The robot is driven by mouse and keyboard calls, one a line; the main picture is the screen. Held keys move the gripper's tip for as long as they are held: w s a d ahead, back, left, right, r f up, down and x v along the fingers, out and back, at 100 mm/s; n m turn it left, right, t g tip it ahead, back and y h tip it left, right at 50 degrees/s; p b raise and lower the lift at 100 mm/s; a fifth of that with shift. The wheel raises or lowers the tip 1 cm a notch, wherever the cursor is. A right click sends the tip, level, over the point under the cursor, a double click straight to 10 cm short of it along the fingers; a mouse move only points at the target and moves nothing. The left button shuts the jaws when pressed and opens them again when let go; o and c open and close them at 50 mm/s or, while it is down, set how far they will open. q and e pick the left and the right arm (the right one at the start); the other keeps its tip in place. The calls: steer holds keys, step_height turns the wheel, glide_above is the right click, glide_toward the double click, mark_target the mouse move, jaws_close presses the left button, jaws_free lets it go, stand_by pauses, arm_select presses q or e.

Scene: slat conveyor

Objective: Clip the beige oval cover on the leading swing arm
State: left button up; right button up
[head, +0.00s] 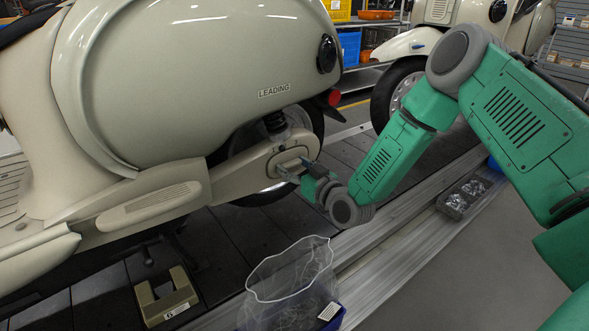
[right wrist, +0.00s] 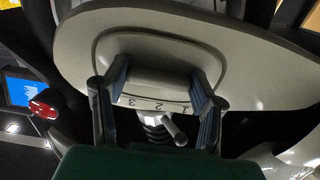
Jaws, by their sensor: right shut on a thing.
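The leading scooter, marked LEADING (head: 195,70), fills the left of the head view. Its beige swing arm (head: 245,165) runs back to the rear wheel. My right gripper (head: 293,169) is at the swing arm's rear end. In the right wrist view its two fingers (right wrist: 160,86) are shut on the beige oval cover (right wrist: 155,84), gripping a raised part with a numbered edge. An oval outline surrounds this part against the swing arm (right wrist: 250,65). I cannot tell whether the cover is fully seated. My left gripper is not in view.
A clear plastic bag (head: 290,283) stands in front, below the gripper, beside a small blue bin (head: 332,319). A beige block (head: 166,298) lies on the dark slats. A grey tray of small parts (head: 464,196) sits on the rail. A second scooter (head: 408,45) stands behind.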

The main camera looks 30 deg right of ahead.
steer(key=shift+w, duration=0.2)
stand_by(0.6)
steer(key=o, duration=1.1)
steer(key=shift+s, duration=0.1)
steer(key=s, duration=0.7)
steer(key=s+d, duration=0.1)
steer(key=s, duration=0.3)
steer(key=shift+s, duration=0.35)
